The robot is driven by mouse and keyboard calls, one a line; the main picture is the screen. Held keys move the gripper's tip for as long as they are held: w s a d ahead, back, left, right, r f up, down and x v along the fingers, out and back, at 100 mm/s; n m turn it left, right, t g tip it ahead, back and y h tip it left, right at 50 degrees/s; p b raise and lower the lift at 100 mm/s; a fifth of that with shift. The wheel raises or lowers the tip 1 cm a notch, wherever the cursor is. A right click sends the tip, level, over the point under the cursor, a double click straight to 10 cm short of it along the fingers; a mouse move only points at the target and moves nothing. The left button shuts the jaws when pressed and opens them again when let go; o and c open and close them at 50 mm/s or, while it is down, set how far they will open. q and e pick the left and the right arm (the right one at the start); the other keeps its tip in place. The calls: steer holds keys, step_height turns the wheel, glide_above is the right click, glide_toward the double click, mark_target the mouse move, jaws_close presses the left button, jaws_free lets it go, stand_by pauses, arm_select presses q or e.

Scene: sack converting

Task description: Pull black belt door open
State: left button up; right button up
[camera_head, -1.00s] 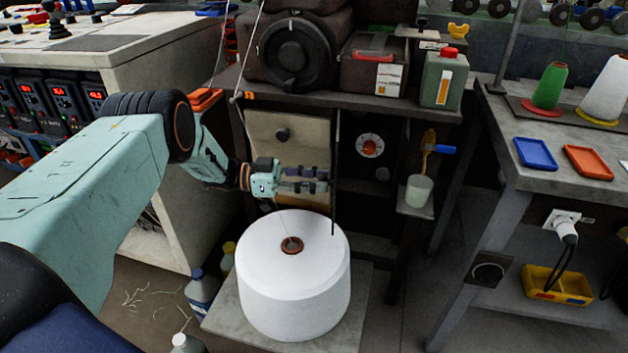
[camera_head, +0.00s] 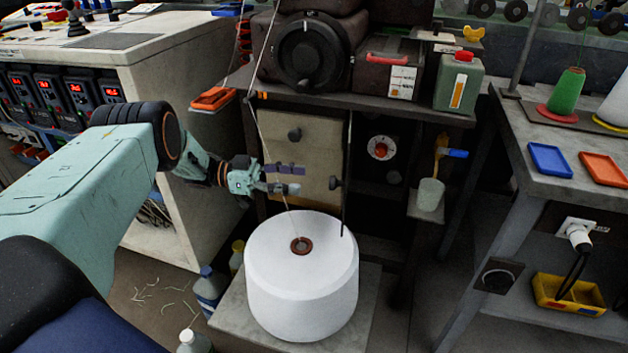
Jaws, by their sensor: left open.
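A beige door panel (camera_head: 314,152) closes the left part of the machine below the dark shelf and looks shut. It has a round black knob (camera_head: 294,134) near its upper left. A second black knob (camera_head: 335,183) sits by its right edge, next to a thin dark upright rod (camera_head: 346,180). I cannot tell which part is the black belt. My left gripper (camera_head: 296,179) is open and empty, in front of the panel's lower left, pointing right, with its tips apart from the right knob. My right gripper is not in view.
A large white yarn cone (camera_head: 302,280) stands on a grey plate (camera_head: 237,310) just below my left gripper. A thin cord runs down to it past the fingers. Bottles (camera_head: 208,287) stand left of it. A red dial (camera_head: 381,148) and a cup (camera_head: 430,194) are to the right.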

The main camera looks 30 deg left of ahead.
arm_select(q)
steer(key=shift+v, duration=2.15)
steer(key=shift+s, duration=0.1)
